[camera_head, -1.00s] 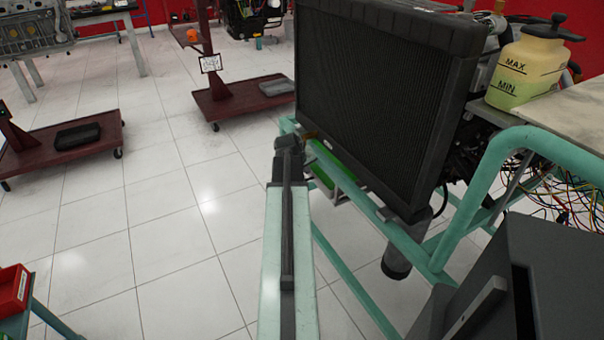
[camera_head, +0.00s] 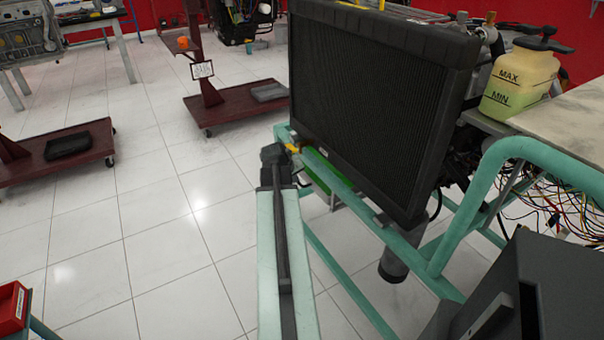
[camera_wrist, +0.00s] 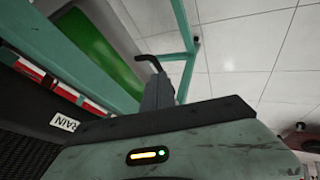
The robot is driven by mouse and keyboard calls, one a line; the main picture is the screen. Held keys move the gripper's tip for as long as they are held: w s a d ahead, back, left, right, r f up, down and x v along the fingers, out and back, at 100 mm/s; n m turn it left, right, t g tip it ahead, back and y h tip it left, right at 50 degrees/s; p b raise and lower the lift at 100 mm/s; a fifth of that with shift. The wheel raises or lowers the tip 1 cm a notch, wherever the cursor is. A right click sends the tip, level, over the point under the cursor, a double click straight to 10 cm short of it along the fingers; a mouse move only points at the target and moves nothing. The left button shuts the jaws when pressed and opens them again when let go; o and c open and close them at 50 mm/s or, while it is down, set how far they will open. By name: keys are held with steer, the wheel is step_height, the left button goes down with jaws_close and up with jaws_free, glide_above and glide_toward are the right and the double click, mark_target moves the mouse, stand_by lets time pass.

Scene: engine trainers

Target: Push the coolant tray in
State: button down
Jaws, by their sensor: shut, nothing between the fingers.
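The coolant tray appears to be the green piece with a pale edge (camera_head: 323,178) low under the radiator (camera_head: 375,110), behind the teal frame rail. It also shows as a green panel with a pale border in the wrist view (camera_wrist: 98,48), at the upper left. Rails hide part of it. My gripper (camera_wrist: 150,62) is shut and empty in the wrist view, to the right of the green panel in the picture. I cannot tell whether it touches the tray. In the head view my arm's dark end is just left of the frame's corner; the fingertips are unclear there.
The teal frame (camera_head: 400,245) runs along the radiator's lower side. A coolant bottle (camera_head: 515,85) stands at the right, above loose wires. A red trolley (camera_head: 235,103) stands farther back. White tiled floor (camera_head: 170,240) is free at the left.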

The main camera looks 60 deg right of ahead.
steer(key=p+v, duration=0.4)
steer(key=v, duration=0.4)
